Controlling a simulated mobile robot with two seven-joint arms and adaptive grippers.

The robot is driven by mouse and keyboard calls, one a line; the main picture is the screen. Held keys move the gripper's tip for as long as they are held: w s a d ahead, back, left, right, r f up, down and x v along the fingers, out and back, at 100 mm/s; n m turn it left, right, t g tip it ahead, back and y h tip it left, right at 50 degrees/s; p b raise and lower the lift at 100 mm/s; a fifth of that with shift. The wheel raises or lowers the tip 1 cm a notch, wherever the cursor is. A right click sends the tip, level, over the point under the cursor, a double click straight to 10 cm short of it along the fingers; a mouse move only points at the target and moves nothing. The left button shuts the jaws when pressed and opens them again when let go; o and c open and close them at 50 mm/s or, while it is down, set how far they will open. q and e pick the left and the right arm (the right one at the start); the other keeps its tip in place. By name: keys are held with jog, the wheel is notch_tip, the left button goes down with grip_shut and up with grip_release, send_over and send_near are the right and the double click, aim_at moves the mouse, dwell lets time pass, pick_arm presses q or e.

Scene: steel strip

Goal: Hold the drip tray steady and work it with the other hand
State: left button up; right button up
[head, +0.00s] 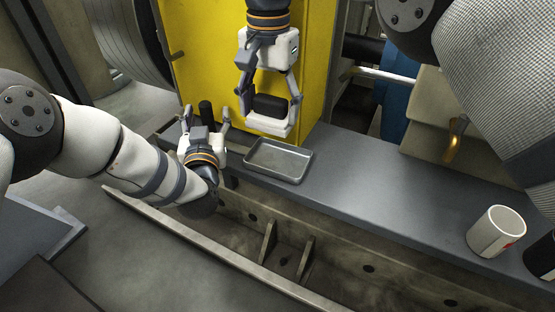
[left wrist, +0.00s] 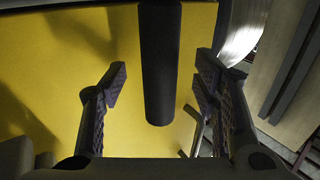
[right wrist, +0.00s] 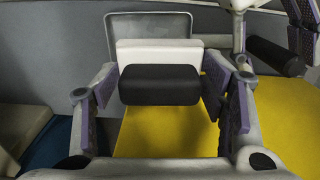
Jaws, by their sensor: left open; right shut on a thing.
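The drip tray (head: 291,176), a shallow grey metal pan, lies on the dark steel strip beside the yellow panel; its rim also shows in the right wrist view (right wrist: 112,17). My right gripper (head: 270,97) is shut on a block with a black top (head: 270,106) and a white base (head: 264,126), held above and behind the tray. The block is between the fingers in the right wrist view (right wrist: 160,86). My left gripper (head: 206,114) is open, left of the tray and apart from it. A black cylinder (left wrist: 160,70) shows between its open fingers.
The yellow panel (head: 205,65) rises behind the tray. A white mug (head: 496,232) stands on the strip (head: 400,190) at the right, with a dark object (head: 541,256) beside it. The strip between tray and mug is clear. A recessed channel runs along the front.

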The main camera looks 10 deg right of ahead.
dwell(0.3)
pick_arm(q)
jog(key=o, duration=0.6)
jog(key=shift+c, duration=0.2)
jog(key=s, duration=0.8)
jog(key=shift+a+r, duration=0.15)
jog(key=shift+a, duration=0.15)
